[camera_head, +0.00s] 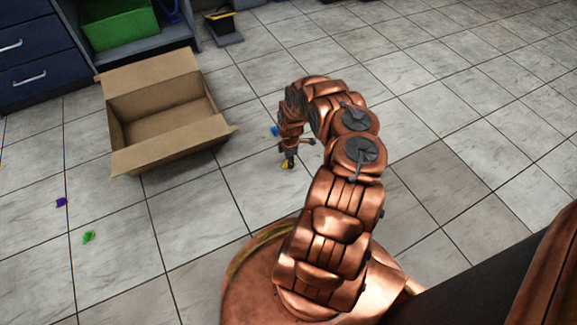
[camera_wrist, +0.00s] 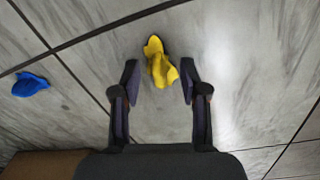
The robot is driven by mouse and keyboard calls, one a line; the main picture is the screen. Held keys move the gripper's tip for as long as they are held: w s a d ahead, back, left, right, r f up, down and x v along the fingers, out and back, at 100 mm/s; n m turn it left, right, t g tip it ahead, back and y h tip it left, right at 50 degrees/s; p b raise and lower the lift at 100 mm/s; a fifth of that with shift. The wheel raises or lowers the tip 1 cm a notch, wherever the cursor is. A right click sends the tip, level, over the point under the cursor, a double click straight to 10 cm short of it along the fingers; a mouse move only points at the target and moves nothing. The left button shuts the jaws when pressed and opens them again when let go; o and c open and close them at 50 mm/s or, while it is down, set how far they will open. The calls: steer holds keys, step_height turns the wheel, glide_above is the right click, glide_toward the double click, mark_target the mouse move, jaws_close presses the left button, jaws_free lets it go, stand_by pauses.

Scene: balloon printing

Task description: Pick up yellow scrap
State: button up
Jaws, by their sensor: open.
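The yellow scrap (camera_wrist: 160,62) is a crumpled piece on the tiled floor in the wrist view. It lies at the top centre, between and just beyond the tips of my gripper (camera_wrist: 158,82). The two fingers are apart with nothing held between them. In the head view my gripper (camera_head: 291,158) hangs low at the end of the copper arm. A small bit of the yellow scrap (camera_head: 288,165) shows there, mostly hidden by the gripper. I cannot tell the exact height of the fingers above the floor.
A blue scrap (camera_wrist: 30,84) lies to the left in the wrist view. An open, empty cardboard box (camera_head: 165,115) stands left of the arm. Purple (camera_head: 62,202) and green (camera_head: 88,237) scraps lie at far left. Blue drawers and a shelf with a green bin (camera_head: 120,25) stand behind.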

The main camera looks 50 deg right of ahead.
steer(key=shift+f, duration=0.5)
steer(key=shift+r, duration=0.1)
steer(key=c, duration=0.8)
steer(key=shift+r+p, duration=0.35)
steer(key=shift+r, duration=0.1)
step_height(320, 180, up, 3)
steer(key=shift+w+d+r+p, duration=0.1)
steer(key=shift+r+p, duration=0.05)
steer(key=shift+p, duration=1.1)
steer(key=a+p, duration=0.1)
steer(key=a, duration=0.4)
steer(key=s+a+p, duration=0.1)
steer(key=a+p, duration=0.1)
steer(key=a, duration=0.3)
steer(key=s+a+p, duration=0.1)
steer(key=a+p, duration=0.1)
steer(key=a, duration=0.4)
steer(key=shift+s+r, duration=0.1)
steer(key=shift+r, duration=0.3)
